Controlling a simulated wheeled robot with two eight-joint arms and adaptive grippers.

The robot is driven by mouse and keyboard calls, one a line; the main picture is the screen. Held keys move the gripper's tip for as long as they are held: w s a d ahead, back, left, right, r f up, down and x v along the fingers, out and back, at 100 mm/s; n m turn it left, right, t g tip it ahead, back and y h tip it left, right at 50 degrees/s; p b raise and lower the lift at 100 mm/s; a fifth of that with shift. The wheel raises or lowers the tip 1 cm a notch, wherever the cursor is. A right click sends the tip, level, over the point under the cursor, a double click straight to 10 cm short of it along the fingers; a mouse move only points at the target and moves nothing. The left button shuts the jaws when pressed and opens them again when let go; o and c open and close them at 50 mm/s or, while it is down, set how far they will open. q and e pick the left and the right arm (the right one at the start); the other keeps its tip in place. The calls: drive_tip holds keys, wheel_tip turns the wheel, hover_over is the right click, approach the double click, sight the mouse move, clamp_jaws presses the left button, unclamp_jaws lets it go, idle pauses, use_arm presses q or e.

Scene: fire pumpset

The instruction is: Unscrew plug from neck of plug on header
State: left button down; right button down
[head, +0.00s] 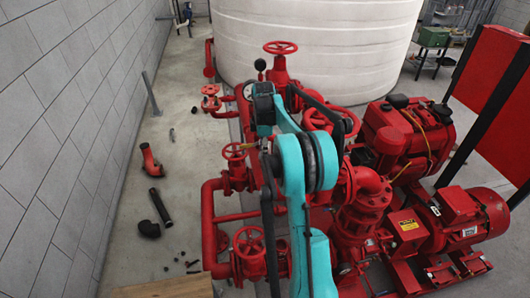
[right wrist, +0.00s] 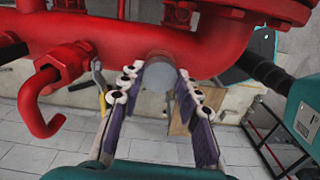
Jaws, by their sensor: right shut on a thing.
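In the right wrist view a short grey cylindrical plug (right wrist: 160,74) sits at the underside of the red header pipe (right wrist: 115,30), in line with its neck. My right gripper (right wrist: 160,92) has its two padded fingers on either side of the plug and is shut on it. The plug's far side and any thread are hidden. In the head view my teal right arm reaches over the red pump set, and I cannot make out its fingers or the plug there. My left gripper is not in view.
A red hooked pipe (right wrist: 45,105) hangs left of the fingers. In the head view several red valve handwheels (head: 249,242) and a red motor (head: 462,215) crowd the arm. A white tank (head: 315,40) stands behind. Loose black pipe pieces (head: 160,207) lie on the floor by the grey wall.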

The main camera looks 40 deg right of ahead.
drive_tip(key=shift+r+p, duration=1)
drive_tip(key=shift+r, duration=0.7)
